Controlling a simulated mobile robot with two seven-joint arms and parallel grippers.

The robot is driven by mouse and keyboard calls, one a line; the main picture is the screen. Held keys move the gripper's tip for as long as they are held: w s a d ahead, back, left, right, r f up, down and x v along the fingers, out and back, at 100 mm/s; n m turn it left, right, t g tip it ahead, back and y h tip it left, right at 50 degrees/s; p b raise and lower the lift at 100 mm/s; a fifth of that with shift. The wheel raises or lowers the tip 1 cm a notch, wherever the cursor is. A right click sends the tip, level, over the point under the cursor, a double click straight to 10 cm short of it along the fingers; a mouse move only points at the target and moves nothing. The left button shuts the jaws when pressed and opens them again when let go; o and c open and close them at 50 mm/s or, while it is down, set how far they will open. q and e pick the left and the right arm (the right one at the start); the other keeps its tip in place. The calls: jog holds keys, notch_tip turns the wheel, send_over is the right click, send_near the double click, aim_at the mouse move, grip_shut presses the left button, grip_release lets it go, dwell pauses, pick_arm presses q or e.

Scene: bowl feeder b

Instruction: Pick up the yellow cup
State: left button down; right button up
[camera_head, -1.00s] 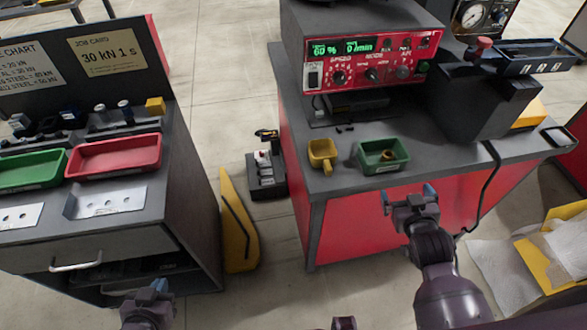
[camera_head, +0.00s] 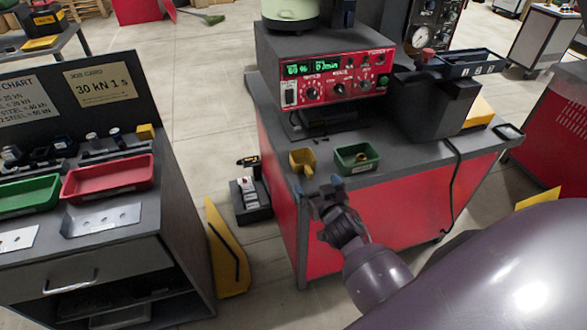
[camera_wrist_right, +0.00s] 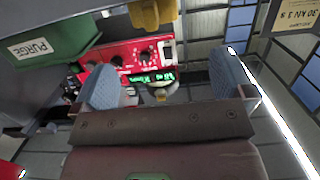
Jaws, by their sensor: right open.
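The yellow cup (camera_head: 302,161) stands on the near left part of the grey-topped red bench, left of a small green bin (camera_head: 357,159). In the right wrist view the yellow cup (camera_wrist_right: 155,12) is at the top edge, partly cut off, beyond the blue fingertips. My right gripper (camera_head: 319,187) is at the bench's front edge, just below and in front of the cup in the head view. It is open and empty in the right wrist view (camera_wrist_right: 166,88), with nothing between its fingers. My left gripper does not show.
A red control panel (camera_head: 333,80) with green digits stands behind the cup. The green bin (camera_wrist_right: 50,38) labelled PURGE shows beside the cup in the wrist view. A dark hopper (camera_head: 432,105) and cable are at the right. A left bench holds red (camera_head: 108,180) and green trays.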

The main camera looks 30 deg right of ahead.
aim_at(307, 165)
jog(key=x, duration=0.4)
jog(key=shift+w+d, duration=0.15)
jog(key=shift+w, duration=0.05)
jog(key=shift+d+b+x, duration=0.15)
jog(key=shift+d+x, duration=0.05)
jog(key=shift+x, duration=1)
jog(key=shift+d+b+x, duration=0.15)
jog(key=shift+d+x, duration=0.05)
jog(key=shift+x, duration=0.95)
jog(key=shift+w+d, duration=0.15)
jog(key=shift+w, duration=0.5)
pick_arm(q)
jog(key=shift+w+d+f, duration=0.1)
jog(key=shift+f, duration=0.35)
pick_arm(e)
jog(key=shift+r, duration=0.1)
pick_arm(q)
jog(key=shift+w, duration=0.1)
